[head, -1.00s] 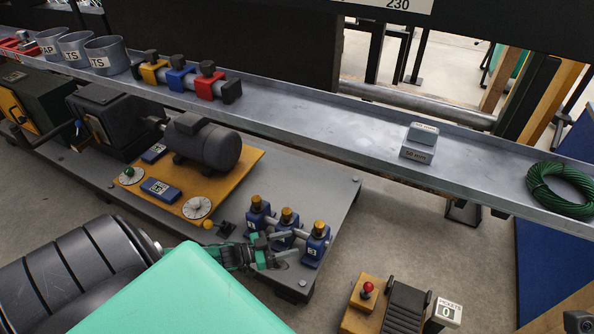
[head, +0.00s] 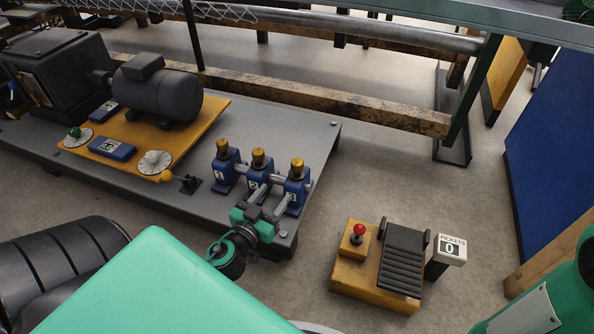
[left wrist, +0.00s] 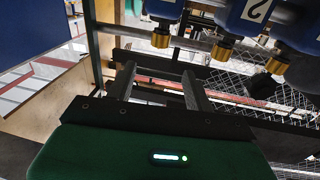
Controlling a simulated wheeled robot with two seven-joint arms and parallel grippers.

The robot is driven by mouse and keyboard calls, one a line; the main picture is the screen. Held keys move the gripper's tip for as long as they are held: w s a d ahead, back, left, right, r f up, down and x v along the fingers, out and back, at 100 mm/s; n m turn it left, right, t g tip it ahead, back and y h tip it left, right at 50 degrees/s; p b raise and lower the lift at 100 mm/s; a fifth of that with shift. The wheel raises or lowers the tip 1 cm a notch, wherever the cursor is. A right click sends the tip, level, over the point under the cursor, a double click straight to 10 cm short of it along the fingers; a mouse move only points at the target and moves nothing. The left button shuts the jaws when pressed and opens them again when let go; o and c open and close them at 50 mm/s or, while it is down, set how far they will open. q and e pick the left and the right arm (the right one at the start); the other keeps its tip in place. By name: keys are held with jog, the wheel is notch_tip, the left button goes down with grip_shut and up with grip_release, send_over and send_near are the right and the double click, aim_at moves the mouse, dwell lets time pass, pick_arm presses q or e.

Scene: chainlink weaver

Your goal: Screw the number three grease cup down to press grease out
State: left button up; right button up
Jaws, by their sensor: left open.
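Three blue blocks with brass grease cups stand in a row on the grey base plate. The number three block (head: 296,190) is the rightmost, with its brass cup (head: 297,166) upright on top. The number two block (head: 258,186) and number one block (head: 226,172) stand to its left. My left gripper (head: 272,203) is open and empty in front of blocks two and three, lower than the cups. In the left wrist view, the gripper's fingers (left wrist: 159,78) are apart, and the number three cup (left wrist: 161,38) shows beyond them, upside down. My right gripper is out of view.
A motor (head: 158,88) and dials stand on a yellow plate (head: 205,120) to the left. A yellow pedal box (head: 350,270) with a red-knobbed lever and a counter reading 0 (head: 449,250) stands on the floor to the right. Floor between is clear.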

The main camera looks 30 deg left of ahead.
aim_at(295, 167)
pick_arm(q)
jog(key=w+p, duration=0.1)
jog(key=w, duration=0.3)
jog(key=w+a+p, duration=0.1)
jog(key=w, duration=0.3)
jog(key=w+p, duration=0.1)
jog(key=w, duration=0.3)
jog(key=shift+w+a+r+p, duration=0.1)
jog(key=shift+w+a+p, duration=0.1)
jog(key=shift+p, duration=0.15)
jog(key=shift+w, duration=0.65)
jog(key=c, duration=1)
